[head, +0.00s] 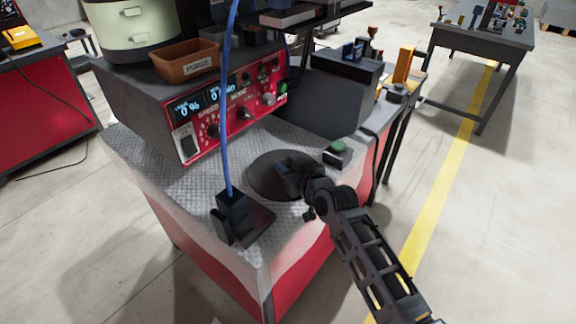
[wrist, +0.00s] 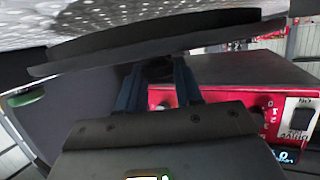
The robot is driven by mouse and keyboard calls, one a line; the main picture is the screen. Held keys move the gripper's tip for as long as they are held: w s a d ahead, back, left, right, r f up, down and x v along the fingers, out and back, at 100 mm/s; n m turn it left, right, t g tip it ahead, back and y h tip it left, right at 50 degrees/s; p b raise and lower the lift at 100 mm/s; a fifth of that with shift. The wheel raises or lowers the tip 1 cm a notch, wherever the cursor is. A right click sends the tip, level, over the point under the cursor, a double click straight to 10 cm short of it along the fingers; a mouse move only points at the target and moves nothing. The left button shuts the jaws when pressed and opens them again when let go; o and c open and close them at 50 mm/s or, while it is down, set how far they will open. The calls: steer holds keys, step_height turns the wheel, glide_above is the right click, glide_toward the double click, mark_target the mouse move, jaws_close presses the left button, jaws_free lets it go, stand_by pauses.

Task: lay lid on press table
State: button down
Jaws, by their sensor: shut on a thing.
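The lid is a dark grey round disc (head: 262,174), seen in the head view over the patterned metal top (head: 185,170) of the red cabinet, which I take as the press table. My gripper (head: 290,180) is at the disc's middle and shut on it, hiding part of it. In the wrist view the lid (wrist: 75,61) shows nearly edge-on across my fingers (wrist: 157,75), with the patterned metal close beyond it. I cannot tell whether the lid touches the metal. Its underside contact is hidden.
A black block with a blue cable (head: 232,215) stands at the front left of the lid. A red control panel (head: 235,110) is behind it, with an orange PURGE bin (head: 187,62) above. A green-button box (head: 338,152) sits close on the right.

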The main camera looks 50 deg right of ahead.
steer(key=shift+f+b, duration=0.35)
steer(key=shift+f, duration=0.25)
steer(key=shift+r, duration=0.1)
steer(key=c, duration=0.7)
jaws_free()
steer(key=shift+c, duration=0.2)
